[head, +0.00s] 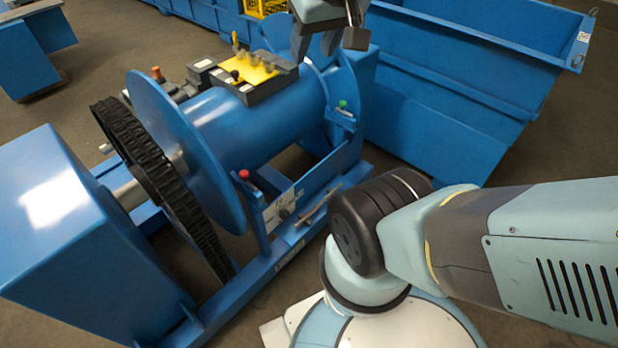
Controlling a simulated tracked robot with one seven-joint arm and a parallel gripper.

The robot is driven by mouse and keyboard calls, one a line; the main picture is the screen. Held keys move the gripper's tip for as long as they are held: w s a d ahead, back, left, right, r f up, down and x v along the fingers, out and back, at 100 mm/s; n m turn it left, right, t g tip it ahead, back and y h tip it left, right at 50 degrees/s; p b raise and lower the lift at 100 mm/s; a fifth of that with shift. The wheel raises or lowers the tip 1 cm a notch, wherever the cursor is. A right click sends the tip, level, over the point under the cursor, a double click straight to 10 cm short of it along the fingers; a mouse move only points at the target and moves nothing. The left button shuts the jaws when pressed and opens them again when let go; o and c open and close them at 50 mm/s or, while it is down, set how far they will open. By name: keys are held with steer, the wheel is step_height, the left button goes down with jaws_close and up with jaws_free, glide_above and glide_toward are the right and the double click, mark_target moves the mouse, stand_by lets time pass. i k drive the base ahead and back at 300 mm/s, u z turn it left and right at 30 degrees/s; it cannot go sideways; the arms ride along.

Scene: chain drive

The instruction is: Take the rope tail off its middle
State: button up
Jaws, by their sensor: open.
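My gripper (329,42) is at the top of the head view, its dark fingers apart and nothing seen between them. It is above and to the right of the yellow-topped lever block on the blue drum (240,125). I cannot make out a rope tail for certain. A thin tan strip (318,206) lies slantwise on the blue base frame in front of the drum, well below my gripper. It is too small to tell whether it is rope. A black chain (140,150) runs around the wheel left of the drum's large flange.
The lever block (246,78) carries several yellowish levers. A red knob (244,174) and a green knob (342,103) stand on posts in front of the drum. A blue housing (60,220) is at left, a large blue bin (470,70) at right. My arm crosses the lower right.

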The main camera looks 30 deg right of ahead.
mark_target(336, 188)
steer(key=z, duration=0.55)
steer(key=k, duration=1.05)
steer(key=u, duration=0.65)
steer(key=i, duration=1)
steer(key=z, duration=0.05)
